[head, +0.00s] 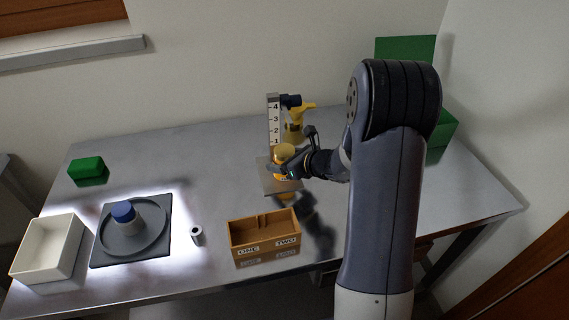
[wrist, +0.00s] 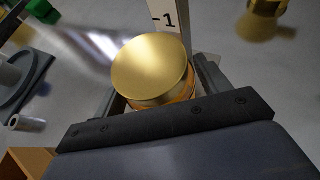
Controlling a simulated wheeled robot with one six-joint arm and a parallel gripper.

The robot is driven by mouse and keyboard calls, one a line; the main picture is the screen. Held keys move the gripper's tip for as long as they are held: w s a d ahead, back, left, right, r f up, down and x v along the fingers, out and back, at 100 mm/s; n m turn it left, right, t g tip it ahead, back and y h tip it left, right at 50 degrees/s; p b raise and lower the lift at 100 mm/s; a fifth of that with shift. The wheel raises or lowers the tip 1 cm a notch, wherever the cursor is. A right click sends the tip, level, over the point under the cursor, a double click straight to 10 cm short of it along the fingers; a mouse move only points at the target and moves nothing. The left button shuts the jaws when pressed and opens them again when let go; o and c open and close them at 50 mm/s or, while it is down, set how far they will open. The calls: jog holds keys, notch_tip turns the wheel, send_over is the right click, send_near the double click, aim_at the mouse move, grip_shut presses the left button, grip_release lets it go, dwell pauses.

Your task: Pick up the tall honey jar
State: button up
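The honey jar has a round gold lid and an amber body. In the head view the jar (head: 284,150) is upright at the small plate (head: 268,183) in front of a numbered upright scale (head: 273,120). In the wrist view the jar's lid (wrist: 152,68) fills the middle, with a strip of amber showing below it. My gripper (head: 291,168) is at the jar, with one finger on each side; it also shows in the wrist view (wrist: 165,92). The fingers are close to the jar, but contact is not clear. My gripper hides the jar's lower part.
A wooden box (head: 264,245) marked ONE and TWO is in front. A blue-capped item (head: 123,211) on a grey dish, a white tray (head: 70,255) and a green block (head: 87,165) are left.

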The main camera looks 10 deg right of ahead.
jog(key=c, duration=0.9)
jog(key=shift+c, duration=1.1)
jog(key=shift+r, duration=0.1)
jog(key=shift+r, duration=0.1)
